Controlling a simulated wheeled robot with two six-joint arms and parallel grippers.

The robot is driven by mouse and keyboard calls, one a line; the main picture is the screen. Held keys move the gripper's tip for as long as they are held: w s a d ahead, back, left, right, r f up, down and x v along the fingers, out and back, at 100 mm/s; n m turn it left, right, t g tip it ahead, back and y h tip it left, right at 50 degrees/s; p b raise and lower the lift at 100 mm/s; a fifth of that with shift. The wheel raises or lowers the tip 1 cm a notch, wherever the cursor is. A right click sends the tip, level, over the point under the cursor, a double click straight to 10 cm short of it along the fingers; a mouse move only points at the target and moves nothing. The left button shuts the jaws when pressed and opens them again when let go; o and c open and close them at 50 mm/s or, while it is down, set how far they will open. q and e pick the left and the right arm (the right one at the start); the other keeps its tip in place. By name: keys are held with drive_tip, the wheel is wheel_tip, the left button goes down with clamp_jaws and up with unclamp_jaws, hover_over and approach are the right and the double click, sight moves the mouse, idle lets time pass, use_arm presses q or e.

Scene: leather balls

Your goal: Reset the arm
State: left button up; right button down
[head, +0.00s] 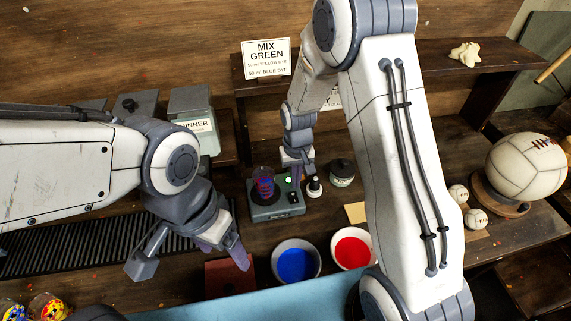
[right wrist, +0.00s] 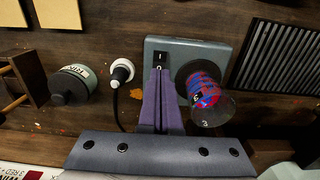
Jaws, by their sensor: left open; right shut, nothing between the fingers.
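My left gripper (head: 194,258) is open and empty above the front of the table, left of the blue bowl. My right gripper (head: 295,188) is shut with nothing between its fingers. In the right wrist view its purple fingers (right wrist: 160,98) are pressed together, with their tips by the black rocker switch (right wrist: 168,62) of a grey device (right wrist: 210,50). I cannot tell whether they touch the switch. A clear cup (right wrist: 212,105) with red and blue contents stands on the device's round plate; it also shows in the head view (head: 263,184).
A blue-filled bowl (head: 295,262) and a red-filled bowl (head: 352,248) stand at the front. A dark jar (head: 341,172) and a white-topped item (head: 314,187) sit right of the device. A large leather ball (head: 525,166) and small balls (head: 475,218) lie at the right.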

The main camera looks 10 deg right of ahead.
drive_tip(key=s+a+r+n+b, duration=0.3)
drive_tip(key=s+a+r, duration=0.5)
drive_tip(key=s+r, duration=0.15)
drive_tip(key=s+r+n+y+b, duration=0.1)
drive_tip(key=s+r+n, duration=0.2)
drive_tip(key=s, duration=1.2)
drive_tip(key=shift+a+r+n, duration=0.2)
drive_tip(key=shift+a+n, duration=0.2)
drive_tip(key=shift+n, duration=0.3)
